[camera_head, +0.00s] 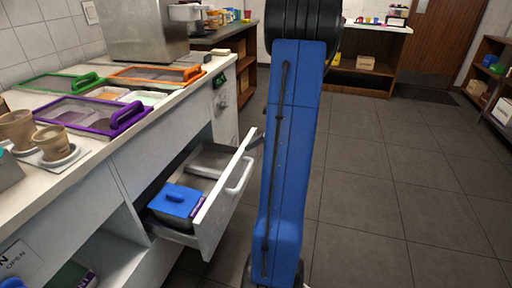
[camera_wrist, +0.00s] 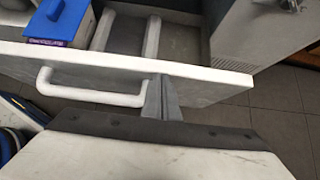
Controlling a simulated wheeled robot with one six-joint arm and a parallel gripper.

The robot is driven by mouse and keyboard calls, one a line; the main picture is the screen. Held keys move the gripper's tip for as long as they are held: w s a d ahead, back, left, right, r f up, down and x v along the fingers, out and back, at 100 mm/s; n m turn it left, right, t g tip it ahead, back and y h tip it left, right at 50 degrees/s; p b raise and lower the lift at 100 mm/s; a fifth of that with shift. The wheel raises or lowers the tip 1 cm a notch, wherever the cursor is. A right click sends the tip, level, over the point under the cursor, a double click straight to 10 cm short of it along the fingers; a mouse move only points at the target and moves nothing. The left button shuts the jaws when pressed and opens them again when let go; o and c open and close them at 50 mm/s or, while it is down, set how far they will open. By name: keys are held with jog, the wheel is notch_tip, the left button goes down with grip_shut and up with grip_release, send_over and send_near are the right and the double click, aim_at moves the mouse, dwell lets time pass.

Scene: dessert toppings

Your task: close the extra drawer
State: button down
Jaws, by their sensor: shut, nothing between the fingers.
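The drawer (camera_head: 222,205) under the counter is pulled open, with its white front standing out from the cabinet. In the wrist view its front panel (camera_wrist: 205,82) crosses the picture, with the white bar handle (camera_wrist: 90,96) left of my gripper. My gripper (camera_wrist: 161,84) is shut and empty, with its fingers at the outer side of the drawer front, right of the handle; I cannot tell whether they touch it. In the head view my arm hides most of the gripper. A blue-lidded container (camera_head: 176,202) lies inside the drawer and also shows in the wrist view (camera_wrist: 60,20).
The white counter (camera_head: 95,160) holds topping bins with purple, green and orange frames, plus brown cups (camera_head: 54,142). An open shelf lies below the counter at the lower left. The tiled floor (camera_head: 400,190) to the right is clear.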

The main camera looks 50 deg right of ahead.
jog(key=w+a, duration=0.4)
jog(key=w, duration=0.7)
jog(key=w+a, duration=0.5)
jog(key=w, duration=0.6)
jog(key=shift+a, duration=0.1)
